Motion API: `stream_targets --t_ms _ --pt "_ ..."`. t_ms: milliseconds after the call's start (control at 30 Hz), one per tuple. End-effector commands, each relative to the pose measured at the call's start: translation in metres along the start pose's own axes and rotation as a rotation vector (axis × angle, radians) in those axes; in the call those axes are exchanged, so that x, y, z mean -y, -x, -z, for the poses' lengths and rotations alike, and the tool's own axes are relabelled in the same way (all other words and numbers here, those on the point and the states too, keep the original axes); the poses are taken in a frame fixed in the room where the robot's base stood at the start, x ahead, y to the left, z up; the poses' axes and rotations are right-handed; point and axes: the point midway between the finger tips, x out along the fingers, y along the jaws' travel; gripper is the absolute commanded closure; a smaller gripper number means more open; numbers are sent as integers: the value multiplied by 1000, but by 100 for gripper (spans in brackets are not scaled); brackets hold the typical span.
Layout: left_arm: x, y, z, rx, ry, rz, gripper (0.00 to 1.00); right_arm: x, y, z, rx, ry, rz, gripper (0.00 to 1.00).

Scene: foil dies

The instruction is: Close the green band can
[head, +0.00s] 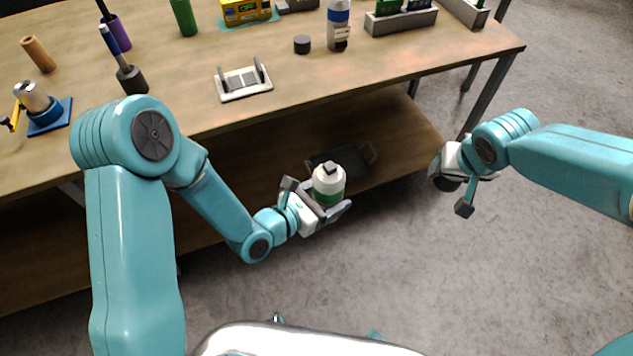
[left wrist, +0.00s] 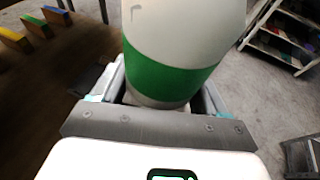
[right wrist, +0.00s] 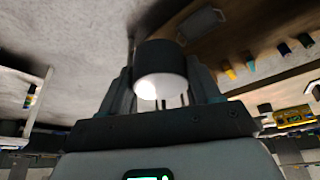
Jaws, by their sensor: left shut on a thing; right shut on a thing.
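The green band can (head: 328,184) is white with a green band and a small dark nozzle on top. My left gripper (head: 318,203) is shut around it and holds it in the air in front of the table. In the left wrist view the can (left wrist: 185,65) stands between both fingers, its top out of frame. My right gripper (head: 453,188) is off to the right, apart from the can. It is shut on a dark round cap (right wrist: 160,70), seen between its fingers in the right wrist view. In the head view the cap (head: 446,184) is mostly hidden by the gripper.
The wooden table (head: 380,85) lies behind my grippers. A dark tray (head: 345,160) is on the lower shelf. The space between my grippers is clear.

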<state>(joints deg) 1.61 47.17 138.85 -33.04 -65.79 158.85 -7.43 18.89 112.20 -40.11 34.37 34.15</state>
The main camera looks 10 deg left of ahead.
Motion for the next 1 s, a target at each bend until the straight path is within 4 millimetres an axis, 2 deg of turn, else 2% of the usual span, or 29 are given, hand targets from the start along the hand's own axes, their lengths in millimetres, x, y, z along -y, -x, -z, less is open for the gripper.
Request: stream_targets --t_ms 333,467,633,800,933,1000 --pt "0 0 0 1 -2 2 81 0 0 0 0 6 2 65" --pt "0 0 0 2 -2 1 81 -2 0 -1 1 67 28 65" --pt "0 0 -1 2 -2 1 81 -7 2 -11 0 257 109 65" --pt "0 0 -1 3 -2 1 81 -8 11 -12 -2 479 202 65" --pt "0 0 -1 3 -2 1 81 0 19 -9 -2 679 285 65" --pt "0 0 -1 3 -2 0 81 11 26 -6 -3 816 341 65"
